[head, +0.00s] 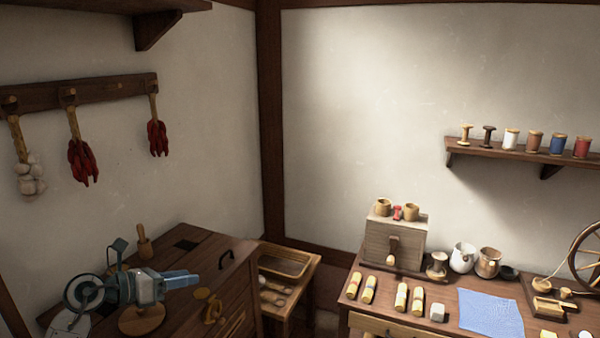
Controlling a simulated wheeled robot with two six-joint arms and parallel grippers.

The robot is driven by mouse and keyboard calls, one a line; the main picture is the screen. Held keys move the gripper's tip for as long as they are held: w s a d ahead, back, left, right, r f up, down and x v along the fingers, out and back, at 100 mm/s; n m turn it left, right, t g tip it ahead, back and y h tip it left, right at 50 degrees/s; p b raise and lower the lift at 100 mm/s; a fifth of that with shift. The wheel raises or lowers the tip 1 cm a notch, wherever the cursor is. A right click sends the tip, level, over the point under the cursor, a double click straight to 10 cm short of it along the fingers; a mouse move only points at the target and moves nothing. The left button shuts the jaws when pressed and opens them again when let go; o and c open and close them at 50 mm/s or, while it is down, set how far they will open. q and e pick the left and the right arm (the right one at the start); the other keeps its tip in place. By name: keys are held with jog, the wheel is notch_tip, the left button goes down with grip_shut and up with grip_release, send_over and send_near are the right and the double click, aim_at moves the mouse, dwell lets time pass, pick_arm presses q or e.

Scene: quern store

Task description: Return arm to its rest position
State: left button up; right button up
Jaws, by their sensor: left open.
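My left arm is low at the left of the head view, over the dark wooden chest top. My left gripper (190,279) has blue fingers pointing right and is open. It shows nothing between its fingers, though they are seen nearly edge-on. A round wooden board (141,320) shows just below the gripper; whether they touch I cannot tell. My right gripper is not in view.
A wooden pestle-like tool (144,241) stands behind the arm, and a brass-coloured piece (209,304) is right of the gripper. A small stand with a tray (284,264) sits in the corner. A worktable with a blue cloth (490,312) is at right.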

pick_arm(q)
jog(key=s+r+n+t+y, duration=0.2)
jog(key=s+r+n+t, duration=0.4)
jog(key=n+t, duration=0.75)
jog(key=s+a+f+n+g+y, duration=0.6)
jog(key=f+n+y, duration=0.65)
jog(key=n, duration=0.75)
jog(key=s+f+n+g+y, duration=0.2)
jog(key=s+f+n+g, duration=0.35)
jog(key=s+f, duration=0.5)
jog(key=s+d+f+n+g+h, duration=0.1)
jog(key=s+d+f+g+h, duration=0.2)
jog(key=s, duration=0.5)
jog(key=s+d+f+n+g+h, duration=0.1)
jog(key=s+d+f+g, duration=0.3)
jog(key=s, duration=0.4)
jog(key=a+f+g+b, duration=0.1)
jog(key=a+f+b, duration=0.1)
jog(key=f, duration=1.5)
jog(key=a+f+g+b, duration=0.1)
jog(key=f+b, duration=0.1)
jog(key=f, duration=1.5)
jog(key=s+a+f+g+b, duration=0.1)
jog(key=s+f+b, duration=0.2)
jog(key=s+f, duration=1.6)
notch_tip(320, 180, down, 3)
jog(key=shift+a+f+g, duration=0.1)
jog(key=shift+a+g, duration=0.2)
